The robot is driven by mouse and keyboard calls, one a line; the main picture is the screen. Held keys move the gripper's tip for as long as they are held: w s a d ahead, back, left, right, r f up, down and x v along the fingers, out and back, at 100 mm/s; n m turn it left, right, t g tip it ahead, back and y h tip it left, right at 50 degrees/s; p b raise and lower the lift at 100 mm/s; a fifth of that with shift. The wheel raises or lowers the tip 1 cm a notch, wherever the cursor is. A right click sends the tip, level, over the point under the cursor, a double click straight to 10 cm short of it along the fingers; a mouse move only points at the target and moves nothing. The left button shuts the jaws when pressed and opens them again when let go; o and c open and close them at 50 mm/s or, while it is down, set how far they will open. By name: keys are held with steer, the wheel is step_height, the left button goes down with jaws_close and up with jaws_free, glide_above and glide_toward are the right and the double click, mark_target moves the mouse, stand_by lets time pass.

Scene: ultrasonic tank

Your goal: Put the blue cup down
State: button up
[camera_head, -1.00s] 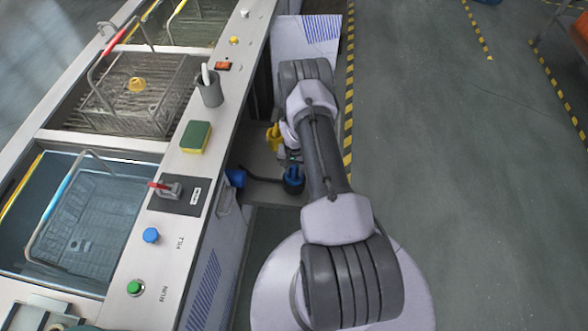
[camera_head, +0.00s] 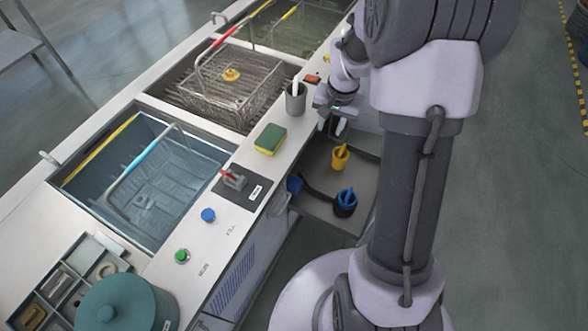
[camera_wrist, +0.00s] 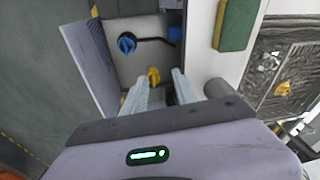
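I cannot make out a clear blue cup. A blue-topped dark round piece (camera_head: 345,203) sits in the open bay under the counter, joined by a dark hose or bar to another blue piece (camera_head: 294,184). The blue-topped piece also shows in the wrist view (camera_wrist: 127,43). A yellow piece (camera_head: 340,157) is behind it and shows beyond my fingers in the wrist view (camera_wrist: 153,74). My gripper (camera_head: 338,124) is above the bay beside the counter edge. In the wrist view my gripper (camera_wrist: 160,82) has its fingers apart, with nothing clearly held between them.
The counter carries a grey cup (camera_head: 296,100) with a white tool, a green-yellow sponge (camera_head: 270,139), a red switch (camera_head: 232,178), and blue and green buttons. Tanks with a wire basket (camera_head: 238,90) lie left. A teal lidded pot (camera_head: 115,305) stands front left.

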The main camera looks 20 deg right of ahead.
steer(key=s+a+r+n+t, duration=0.1)
steer(key=s+a+r, duration=0.2)
steer(key=a+r, duration=0.45)
steer(key=s+a+r+n+t+y, duration=0.1)
steer(key=s+a+r, duration=0.5)
steer(key=s, duration=0.3)
steer(key=s+a+r+n+t+y, duration=0.1)
steer(key=s+a+r, duration=0.5)
steer(key=s, duration=0.4)
steer(key=shift+a+n+t, duration=0.3)
steer(key=shift+a+n, duration=0.05)
steer(key=shift+n, duration=0.05)
